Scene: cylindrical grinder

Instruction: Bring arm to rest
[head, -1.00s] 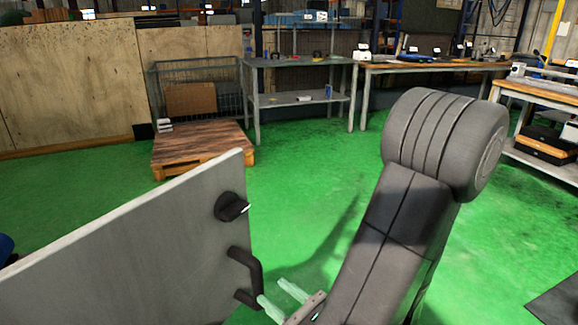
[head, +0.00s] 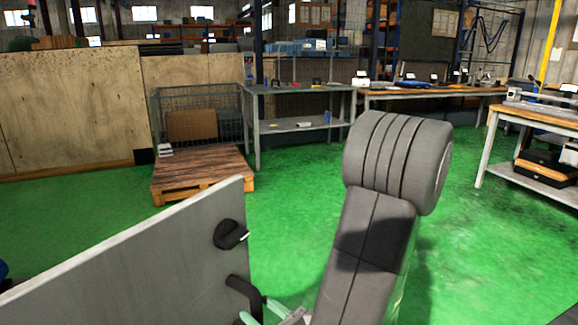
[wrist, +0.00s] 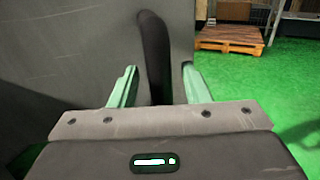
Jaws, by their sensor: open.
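My gripper (wrist: 158,82) is open, with its two pale green fingers spread apart. In the wrist view a black bar handle (wrist: 154,55) on the grey door panel (wrist: 85,50) stands between the fingers, with gaps on both sides. In the head view my gripper (head: 256,310) is at the bottom edge, close beside the handle (head: 243,293); part of it is cut off. The grey panel (head: 140,260) fills the lower left, with a black knob (head: 230,234) above the handle. My arm rises to the right of the panel.
A wooden pallet (head: 203,178) lies on the green floor behind the panel; it also shows in the wrist view (wrist: 230,37). A grey shelf table (head: 300,90) and workbenches (head: 430,93) line the back. A bench (head: 545,117) stands at right. Green floor between is clear.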

